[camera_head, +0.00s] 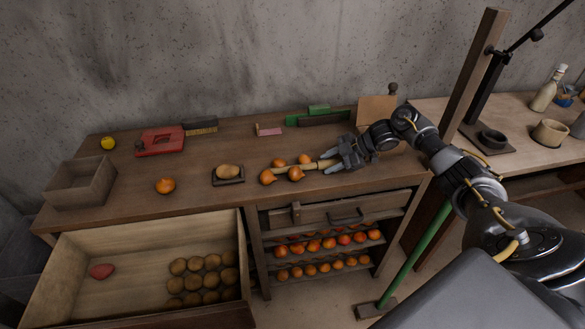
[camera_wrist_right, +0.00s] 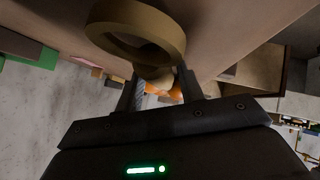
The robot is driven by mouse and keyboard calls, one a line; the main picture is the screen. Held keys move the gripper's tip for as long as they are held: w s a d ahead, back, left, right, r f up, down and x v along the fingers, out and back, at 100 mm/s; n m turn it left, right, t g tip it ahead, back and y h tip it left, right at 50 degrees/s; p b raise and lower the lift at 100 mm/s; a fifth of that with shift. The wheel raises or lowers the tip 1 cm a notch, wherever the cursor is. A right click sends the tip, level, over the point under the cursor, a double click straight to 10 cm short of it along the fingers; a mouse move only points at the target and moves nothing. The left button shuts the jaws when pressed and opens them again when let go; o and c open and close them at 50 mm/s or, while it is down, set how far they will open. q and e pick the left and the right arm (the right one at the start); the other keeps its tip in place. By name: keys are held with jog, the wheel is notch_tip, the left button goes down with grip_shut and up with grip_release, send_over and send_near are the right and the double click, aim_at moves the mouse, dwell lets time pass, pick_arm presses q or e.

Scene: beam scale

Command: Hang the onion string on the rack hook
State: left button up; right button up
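The onion string lies on the wooden workbench, with several orange-brown onions (camera_head: 268,177) on a straw-coloured stem (camera_head: 311,166). My right gripper (camera_head: 331,162) is at the stem's right end, with fingers spread on either side of it. In the right wrist view the string's tan ring (camera_wrist_right: 137,30) sits close to the camera, its stem between the fingertips of my right gripper (camera_wrist_right: 160,92); orange shows behind. Whether the fingers touch the stem is unclear. No hook can be made out; a tall wooden post (camera_head: 473,75) stands at the right. My left gripper is not in view.
A loose onion (camera_head: 165,186), a potato on a small tray (camera_head: 241,181), brushes (camera_head: 201,127) and an empty wooden box (camera_head: 80,185) are on the bench. An open drawer (camera_head: 90,248) juts out at front left. A side table (camera_head: 575,152) holds bottles and cups.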

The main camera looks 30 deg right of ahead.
jog(key=shift+c, duration=0.5)
grip_shut()
jog(key=shift+r, duration=0.1)
jog(key=shift+r+b, duration=0.3)
jog(key=shift+r, duration=0.2)
jog(key=s+a+r+b, duration=0.3)
jog(key=s+r+b, duration=0.2)
jog(key=s+r, duration=0.7)
jog(key=shift+s+a, duration=0.35)
jog(key=shift+s, duration=0.4)
